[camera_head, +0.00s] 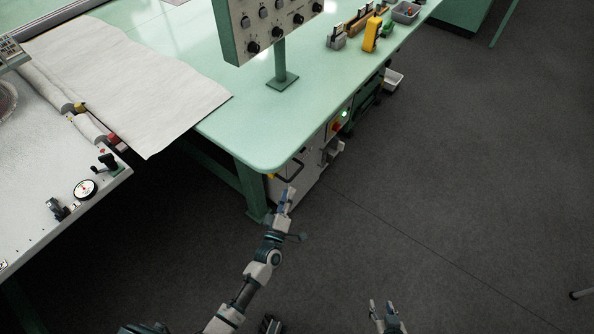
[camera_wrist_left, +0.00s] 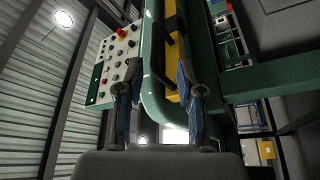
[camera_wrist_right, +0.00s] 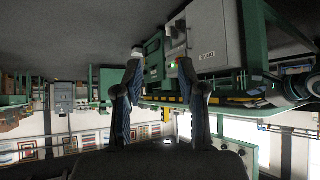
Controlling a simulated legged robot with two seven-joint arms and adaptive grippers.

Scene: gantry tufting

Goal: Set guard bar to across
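I cannot identify the guard bar for certain. A yellow bar (camera_wrist_left: 173,50) runs along a green table edge in the left wrist view, beyond and between my left fingers. A yellow strip (camera_wrist_right: 168,99) also shows along the table in the right wrist view. A dark bent handle (camera_head: 291,170) shows under the table corner in the head view. My left gripper (camera_head: 286,198) is just below that corner, its fingers apart and empty; they also show in the left wrist view (camera_wrist_left: 158,78). My right gripper (camera_head: 381,308) is open and empty, low over the floor, far from the table.
The green table (camera_head: 262,130) carries a control panel (camera_head: 270,25) on a post and small tools at the back. A grey cabinet (camera_head: 305,175) stands under its edge. A white machine bed (camera_head: 50,150) is at the left. The dark floor (camera_head: 450,170) at the right is mostly clear.

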